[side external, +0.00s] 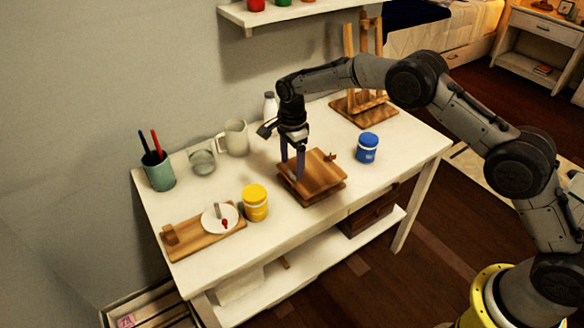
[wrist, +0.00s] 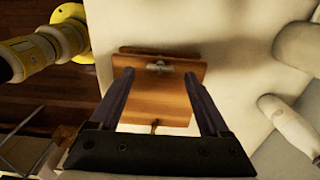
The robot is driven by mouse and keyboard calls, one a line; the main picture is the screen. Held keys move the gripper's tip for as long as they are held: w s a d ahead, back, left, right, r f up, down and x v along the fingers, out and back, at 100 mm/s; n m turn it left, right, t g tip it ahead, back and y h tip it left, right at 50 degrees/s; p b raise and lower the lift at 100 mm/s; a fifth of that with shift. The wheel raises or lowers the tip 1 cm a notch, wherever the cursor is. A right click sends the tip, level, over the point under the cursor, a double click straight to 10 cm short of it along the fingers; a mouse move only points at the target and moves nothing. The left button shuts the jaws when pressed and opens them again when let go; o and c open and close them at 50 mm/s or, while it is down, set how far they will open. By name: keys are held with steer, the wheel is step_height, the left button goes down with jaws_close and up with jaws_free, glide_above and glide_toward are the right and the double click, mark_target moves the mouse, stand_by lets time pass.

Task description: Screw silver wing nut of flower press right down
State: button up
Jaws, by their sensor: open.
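The flower press (side external: 318,172) is a pair of wooden boards lying flat on the white table. In the wrist view its top board (wrist: 155,108) lies below my fingers. The silver wing nut (wrist: 158,68) shows near the board's far edge in that view, in the gap between my fingertips. My gripper (side external: 292,170) points down over the left part of the press, with its fingers apart. It also shows in the wrist view (wrist: 157,73), with clear space on both sides of the nut. I cannot tell the fingertips' exact height against the nut.
A yellow jar (side external: 255,203) and a blue jar (side external: 367,148) stand either side of the press. A pitcher (side external: 235,138), a glass jar (side external: 202,162) and a pen cup (side external: 159,172) stand behind. A board with a white dish (side external: 219,218) lies at the left. An easel (side external: 362,105) stands at the back right.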

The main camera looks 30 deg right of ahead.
step_height(320, 180, up, 11)
steer(key=shift+r, duration=0.15)
stand_by(0.4)
